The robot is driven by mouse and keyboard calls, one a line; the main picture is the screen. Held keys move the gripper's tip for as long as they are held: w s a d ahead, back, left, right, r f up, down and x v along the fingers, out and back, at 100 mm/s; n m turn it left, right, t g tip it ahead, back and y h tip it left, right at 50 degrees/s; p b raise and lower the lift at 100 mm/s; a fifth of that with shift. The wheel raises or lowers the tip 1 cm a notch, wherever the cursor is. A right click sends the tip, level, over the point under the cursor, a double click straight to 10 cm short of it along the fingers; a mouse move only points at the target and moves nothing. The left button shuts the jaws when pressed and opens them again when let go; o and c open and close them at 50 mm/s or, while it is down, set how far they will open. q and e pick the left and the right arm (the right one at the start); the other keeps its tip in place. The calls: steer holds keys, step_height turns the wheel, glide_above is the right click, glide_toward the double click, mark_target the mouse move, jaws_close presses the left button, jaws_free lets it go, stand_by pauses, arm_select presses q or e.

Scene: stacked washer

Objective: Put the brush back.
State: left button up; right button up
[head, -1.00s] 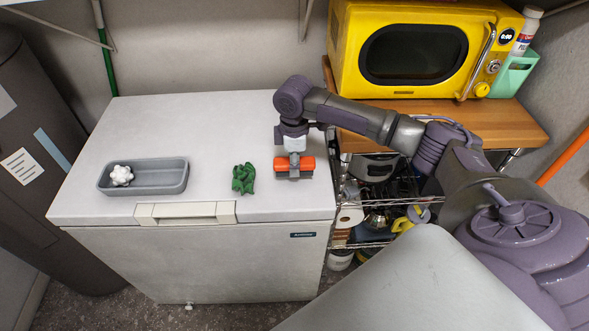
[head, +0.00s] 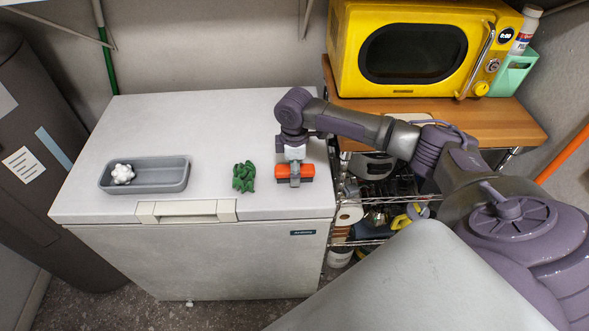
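No object in the head view clearly shows as a brush. A dark green, lumpy object (head: 243,177) lies on the white chest freezer's lid. A grey oblong tray (head: 165,180) lies to its left, with a white knobbly object (head: 122,174) in its left end. My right gripper (head: 294,181) points down over the lid, just right of the green object and apart from it. An orange-red bar with a grey middle shows at the gripper; I cannot tell if it is part of the gripper or held. The fingertips are hidden. My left gripper is not in view.
The white freezer lid (head: 200,120) is clear behind the objects. A yellow microwave (head: 415,50) stands on a wooden-topped rack (head: 500,118) at right, with a mint holder (head: 512,77) beside it. A dark cylindrical tank (head: 30,130) stands at left.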

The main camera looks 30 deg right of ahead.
step_height(320, 180, up, 12)
steer(key=b, duration=0.2)
steer(key=shift+f, duration=0.15)
stand_by(0.4)
